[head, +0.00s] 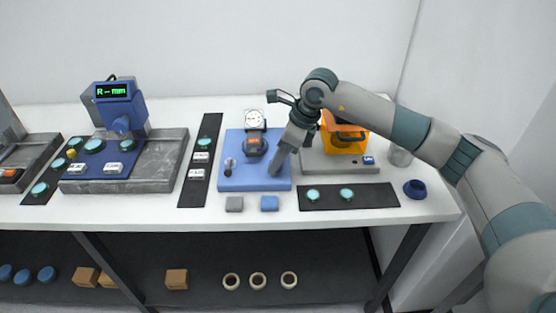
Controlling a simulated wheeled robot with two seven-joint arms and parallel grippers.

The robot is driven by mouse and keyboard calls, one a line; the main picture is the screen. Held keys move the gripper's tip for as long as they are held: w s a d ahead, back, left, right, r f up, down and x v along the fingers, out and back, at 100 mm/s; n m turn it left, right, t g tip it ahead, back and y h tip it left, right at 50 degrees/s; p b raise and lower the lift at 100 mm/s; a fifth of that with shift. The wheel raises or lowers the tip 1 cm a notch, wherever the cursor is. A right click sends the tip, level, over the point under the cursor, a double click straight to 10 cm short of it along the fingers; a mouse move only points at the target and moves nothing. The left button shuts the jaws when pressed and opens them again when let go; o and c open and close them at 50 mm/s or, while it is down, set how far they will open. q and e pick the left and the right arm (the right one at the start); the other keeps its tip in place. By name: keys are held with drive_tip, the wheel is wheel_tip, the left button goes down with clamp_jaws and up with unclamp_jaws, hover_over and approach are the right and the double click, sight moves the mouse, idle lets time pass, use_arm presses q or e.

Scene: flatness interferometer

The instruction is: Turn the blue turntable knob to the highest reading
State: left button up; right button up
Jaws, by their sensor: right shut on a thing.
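A blue base plate (232,182) stands at the middle of the white table. It carries a dark round stage (254,152) with an orange piece (254,141) on it, and a small dark post with a light top (228,164). A round white dial gauge (254,119) stands behind the stage; its needle is too small to read. My right gripper (277,166) reaches down at the plate's right side and is shut on what seems to be the turntable knob, which its fingers hide. My left gripper is not in view.
A blue instrument (122,105) with a green display (111,91) stands left on a grey slab (165,160). An orange box (343,137) sits on a grey base right of my gripper.

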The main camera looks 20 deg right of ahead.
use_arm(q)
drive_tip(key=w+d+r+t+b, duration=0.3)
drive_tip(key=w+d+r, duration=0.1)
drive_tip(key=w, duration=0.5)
use_arm(e)
drive_tip(key=m+t, duration=0.1)
drive_tip(key=m, duration=0.1)
drive_tip(key=shift+a+f+m+h, duration=0.1)
drive_tip(key=shift+f+m+h, duration=0.05)
drive_tip(key=shift+m+h, duration=0.2)
drive_tip(key=m+h+b, duration=0.1)
drive_tip(key=m+b, duration=0.2)
drive_tip(key=m+t+h+b, duration=0.1)
drive_tip(key=m+b, duration=0.2)
drive_tip(key=shift+s+a+m, duration=0.15)
drive_tip(key=shift+a+m, duration=0.05)
drive_tip(key=shift+m, duration=0.35)
drive_tip(key=shift+h+b, duration=0.25)
drive_tip(key=shift+b, duration=0.15)
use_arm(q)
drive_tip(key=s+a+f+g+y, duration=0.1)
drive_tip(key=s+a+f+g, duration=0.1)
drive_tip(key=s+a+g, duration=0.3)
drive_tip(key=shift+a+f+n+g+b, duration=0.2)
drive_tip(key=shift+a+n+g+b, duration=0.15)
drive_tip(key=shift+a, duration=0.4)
use_arm(e)
drive_tip(key=shift+r+m, duration=0.2)
drive_tip(key=shift+m, duration=0.6)
drive_tip(key=o, duration=1)
